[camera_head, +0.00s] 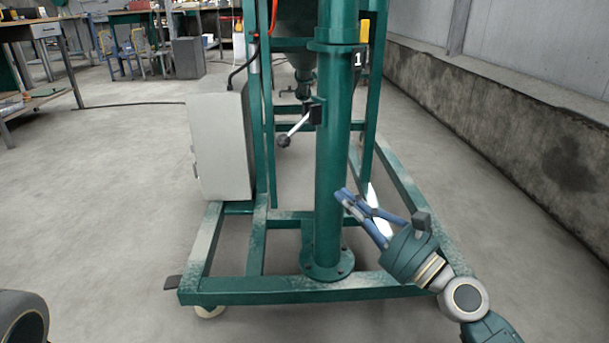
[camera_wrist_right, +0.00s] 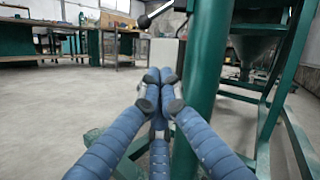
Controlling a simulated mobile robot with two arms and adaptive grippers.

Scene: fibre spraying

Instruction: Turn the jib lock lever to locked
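A lever with a pale rod and a dark ball knob (camera_head: 284,141) sticks out from a dark block on the green column (camera_head: 333,170). Its rod slopes down to the left. The knob (camera_wrist_right: 144,21) also shows at the top of the right wrist view, with the column (camera_wrist_right: 205,85) to its right. My right gripper (camera_head: 342,194) has blue fingers and is beside the column, below and to the right of the lever, touching nothing that I can make out. In the wrist view its fingertips (camera_wrist_right: 160,78) are together with nothing between them. My left gripper is not in view.
The column stands on a green wheeled frame (camera_head: 290,290). A grey cabinet (camera_head: 220,145) stands left of the lever. A yellow handle (camera_head: 364,30) is by a plate marked 1. Low wall (camera_head: 500,110) at right; open floor at left.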

